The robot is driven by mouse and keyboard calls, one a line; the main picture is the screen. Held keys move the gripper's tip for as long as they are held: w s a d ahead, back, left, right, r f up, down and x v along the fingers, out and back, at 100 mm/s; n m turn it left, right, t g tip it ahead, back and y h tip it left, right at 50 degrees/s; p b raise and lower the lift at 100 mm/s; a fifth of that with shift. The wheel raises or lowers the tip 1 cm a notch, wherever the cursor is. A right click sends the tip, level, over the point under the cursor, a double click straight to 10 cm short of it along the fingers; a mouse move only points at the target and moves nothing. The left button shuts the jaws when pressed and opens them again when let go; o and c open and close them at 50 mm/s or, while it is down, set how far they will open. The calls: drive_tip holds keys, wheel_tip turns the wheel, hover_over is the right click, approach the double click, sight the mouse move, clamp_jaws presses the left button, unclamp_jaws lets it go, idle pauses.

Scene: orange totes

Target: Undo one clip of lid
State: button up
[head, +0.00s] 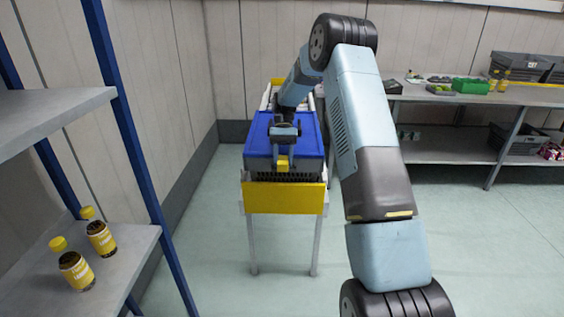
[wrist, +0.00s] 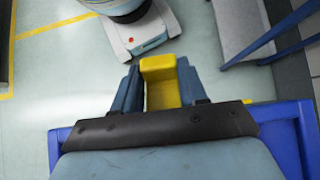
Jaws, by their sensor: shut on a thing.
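The blue lid (head: 311,143) sits on a grey tote (head: 262,164) on a stand with a yellow end plate (head: 285,197). A yellow clip (head: 283,164) is at the lid's near edge, in the middle. My gripper (head: 284,148) reaches over the lid from above. In the wrist view, the two blue fingers of my gripper (wrist: 160,90) are on either side of the yellow clip (wrist: 158,68) and shut on it. The lid's blue edge (wrist: 288,125) shows beside the gripper there. The clip's lower part is hidden, so I cannot tell whether it is still latched.
A shelf rack (head: 150,239) with two yellow-capped bottles (head: 75,271) stands at the left. A wall bench (head: 470,155) with a green bin (head: 470,86) and dark crates (head: 520,66) is at the right. The floor (head: 470,250) is clear at the right.

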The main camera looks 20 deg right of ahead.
drive_tip(key=shift+w+d+r+g+y, duration=0.1)
drive_tip(key=shift+w+r+g+y, duration=0.15)
drive_tip(key=shift+g, duration=0.7)
drive_tip(key=shift+d+r+g+y, duration=0.15)
drive_tip(key=shift+g+y, duration=0.2)
drive_tip(key=shift+g, duration=0.6)
drive_tip(key=shift+a+g, duration=0.1)
drive_tip(key=shift+g, duration=0.2)
drive_tip(key=o, duration=1.1)
drive_tip(key=shift+r, duration=0.1)
drive_tip(key=shift+c, duration=0.2)
